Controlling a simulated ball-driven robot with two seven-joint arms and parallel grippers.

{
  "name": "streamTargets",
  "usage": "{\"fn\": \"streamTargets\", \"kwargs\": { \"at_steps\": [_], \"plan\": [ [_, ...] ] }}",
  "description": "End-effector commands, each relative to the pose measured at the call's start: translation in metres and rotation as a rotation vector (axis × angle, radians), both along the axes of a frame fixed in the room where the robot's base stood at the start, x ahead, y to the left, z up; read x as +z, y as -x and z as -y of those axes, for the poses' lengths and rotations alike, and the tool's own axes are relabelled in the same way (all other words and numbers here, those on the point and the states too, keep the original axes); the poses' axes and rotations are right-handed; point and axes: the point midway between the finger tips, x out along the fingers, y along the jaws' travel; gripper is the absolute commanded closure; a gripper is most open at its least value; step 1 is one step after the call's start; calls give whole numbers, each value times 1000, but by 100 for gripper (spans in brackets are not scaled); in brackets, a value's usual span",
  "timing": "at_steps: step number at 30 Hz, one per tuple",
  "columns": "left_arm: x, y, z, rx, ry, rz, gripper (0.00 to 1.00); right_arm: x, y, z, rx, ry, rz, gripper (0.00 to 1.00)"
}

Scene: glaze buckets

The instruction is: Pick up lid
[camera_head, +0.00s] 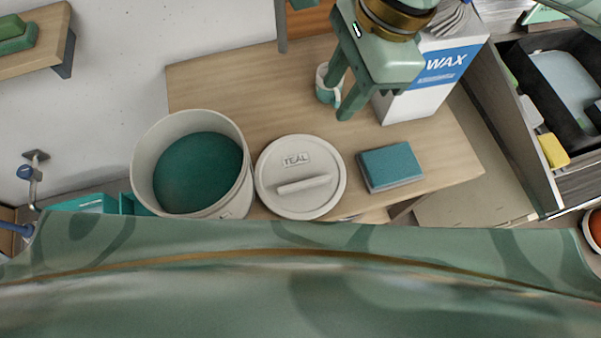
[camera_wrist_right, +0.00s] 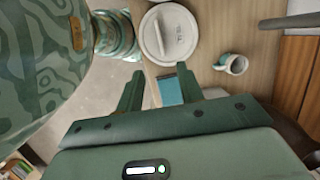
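The lid (camera_head: 301,177) is a round off-white disc with a bar handle and a TEAL label. It lies flat on the wooden table, just right of the bucket (camera_head: 191,163), which is open and holds dark teal glaze. The lid also shows at the top of the right wrist view (camera_wrist_right: 169,34). My right gripper (camera_head: 341,98) is above the back of the table, beside the mug and apart from the lid. Its two fingers are spread with nothing between them, as the right wrist view (camera_wrist_right: 155,82) shows. My left gripper is not in view.
A teal sponge-like block (camera_head: 390,166) lies right of the lid. A small mug (camera_head: 327,84) stands behind, close to my right gripper. A white and blue WAX box (camera_head: 432,78) stands at the back right. Bare table (camera_head: 240,82) lies behind the lid.

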Motion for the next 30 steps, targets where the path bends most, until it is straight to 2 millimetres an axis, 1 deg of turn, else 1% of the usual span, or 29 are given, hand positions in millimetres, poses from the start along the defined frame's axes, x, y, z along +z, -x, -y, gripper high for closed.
{"fn": "streamTargets", "kwargs": {
  "at_steps": [1,5,7,11,12,15,18,23,26,30],
  "plan": [
    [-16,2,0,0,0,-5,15,-17,-1,0,0,0,-4,63],
    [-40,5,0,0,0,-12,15,-44,-3,0,0,0,-13,63],
    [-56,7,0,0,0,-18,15,-61,-4,0,0,0,-19,63],
    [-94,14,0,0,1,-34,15,-105,-7,0,0,0,-36,63],
    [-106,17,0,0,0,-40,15,-118,-9,0,0,0,-43,63],
    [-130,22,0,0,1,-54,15,-147,-12,0,-1,1,-57,63],
    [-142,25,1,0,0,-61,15,-162,-13,0,-1,0,-65,63],
    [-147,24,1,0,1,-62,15,-173,-13,-2,0,0,-69,63],
    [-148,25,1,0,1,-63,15,-190,-11,-6,1,0,-70,63],
    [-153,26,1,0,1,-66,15,-224,-7,-16,2,0,-71,63]
  ]
}}
